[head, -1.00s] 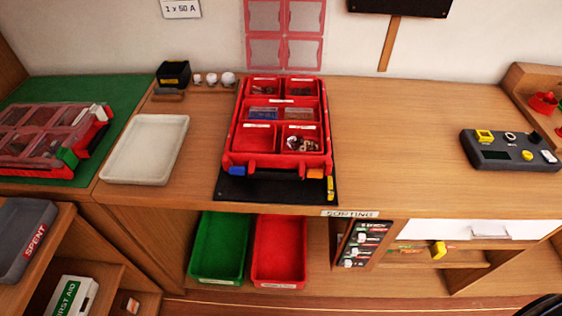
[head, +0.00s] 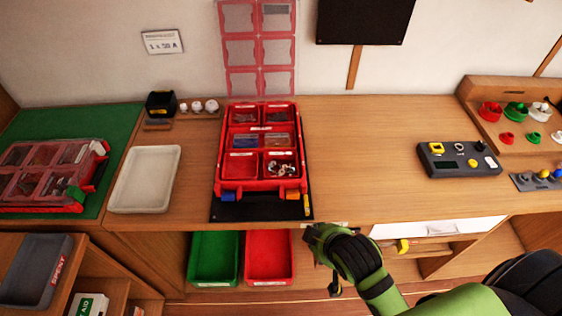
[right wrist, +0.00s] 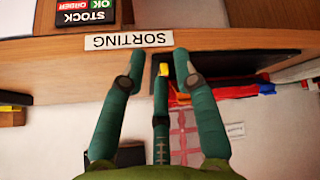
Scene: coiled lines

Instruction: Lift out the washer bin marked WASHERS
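An open red case (head: 221,170) stands on a black mat (head: 240,210) on the bench. It holds several red bins in rows. The front right bin (head: 281,177) holds a pile of small metallic rings that look like washers; its label is too small to read. My right gripper (head: 325,255) is in front of the bench edge, below and right of the case, touching nothing that I can see. In the right wrist view its fingers (right wrist: 158,70) are spread and empty, with part of the red case beyond them. My left gripper is not in view.
A white tray (head: 117,195) lies left of the case. A dark device with buttons (head: 440,165) lies to the right, with clear bench between. Green (head: 213,258) and red (head: 268,260) bins sit below the bench. A SORTING label (right wrist: 128,40) is on the bench edge.

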